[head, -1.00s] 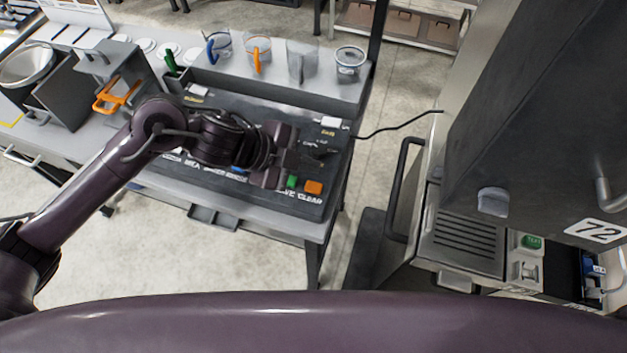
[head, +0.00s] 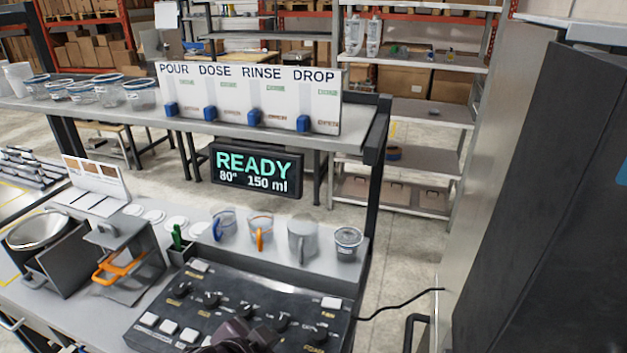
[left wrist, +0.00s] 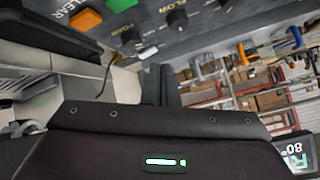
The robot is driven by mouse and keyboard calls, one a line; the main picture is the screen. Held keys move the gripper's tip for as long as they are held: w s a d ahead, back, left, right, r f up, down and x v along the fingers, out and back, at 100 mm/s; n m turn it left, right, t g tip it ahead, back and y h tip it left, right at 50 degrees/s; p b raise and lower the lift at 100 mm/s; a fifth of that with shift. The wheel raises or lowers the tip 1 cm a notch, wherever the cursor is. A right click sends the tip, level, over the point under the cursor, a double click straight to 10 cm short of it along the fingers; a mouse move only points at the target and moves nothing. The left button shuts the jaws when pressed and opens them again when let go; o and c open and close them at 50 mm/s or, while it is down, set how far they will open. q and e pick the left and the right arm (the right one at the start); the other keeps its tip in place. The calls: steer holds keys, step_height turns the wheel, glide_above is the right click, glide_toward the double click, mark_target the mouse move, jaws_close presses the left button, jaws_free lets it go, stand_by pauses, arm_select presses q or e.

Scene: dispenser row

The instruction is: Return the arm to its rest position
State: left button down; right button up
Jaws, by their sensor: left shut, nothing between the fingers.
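My left arm's dark end (head: 238,338) shows at the bottom edge of the head view, in front of the lower part of the control panel (head: 180,318). Most of the arm is below the picture. The gripper is shut and holds nothing; its fingertips are not clearly seen. In the left wrist view, a dark body with a lit bar fills the lower half, and the panel's green button (left wrist: 120,4) and orange button (left wrist: 85,19) lie beyond it. My right gripper is in neither view.
Mugs, including an orange-handled one (head: 260,232), and a lidded cup (head: 347,243) stand on the ledge behind the panel. A display (head: 256,170) reads READY, 80°, 150 ml. A tall dark cabinet (head: 545,200) stands at the right. A black cable (head: 400,305) runs from the panel.

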arm_select(q)
steer(key=s+a+f+n+g+y, duration=0.4)
steer(key=s+a+f+n+g, duration=0.3)
steer(key=s+a, duration=0.5)
step_height(320, 180, down, 30)
steer(key=s+f+b, duration=0.1)
steer(key=b, duration=0.1)
steer(key=s+a+f+g+b, duration=0.1)
steer(key=s+a+f+b, duration=0.1)
steer(key=s+f, duration=1.8)
steer(key=shift+s+a+f, duration=0.15)
steer(key=shift+a+f, duration=0.5)
steer(key=shift+f, duration=0.1)
